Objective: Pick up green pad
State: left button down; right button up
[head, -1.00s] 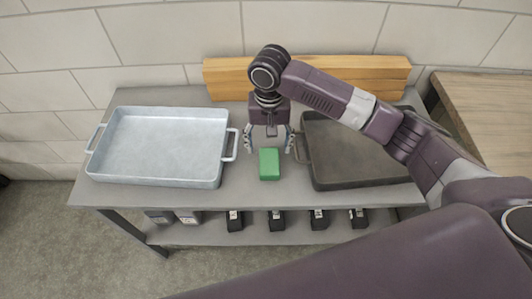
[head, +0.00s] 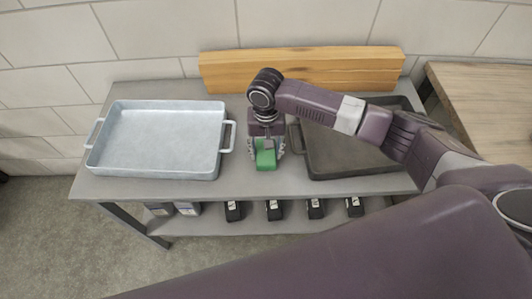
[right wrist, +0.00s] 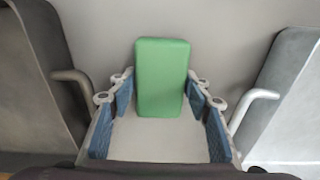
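The green pad (head: 265,161) is a small block lying on the grey table between the two trays. My right gripper (head: 265,150) is right above it, fingers pointing down, and hides its far part in the head view. In the right wrist view the green pad (right wrist: 161,75) shows between the open blue-lined fingers of the right gripper (right wrist: 160,98), with a narrow gap at each side. My left gripper is not in view.
A light metal tray (head: 160,175) stands left of the pad and a dark tray (head: 345,173) right of it, their handles close to my gripper. A wooden board (head: 300,68) stands at the back. Several black items (head: 274,211) sit on the lower shelf.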

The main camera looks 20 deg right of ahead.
jog(key=c, duration=0.6)
jog(key=shift+r, duration=0.15)
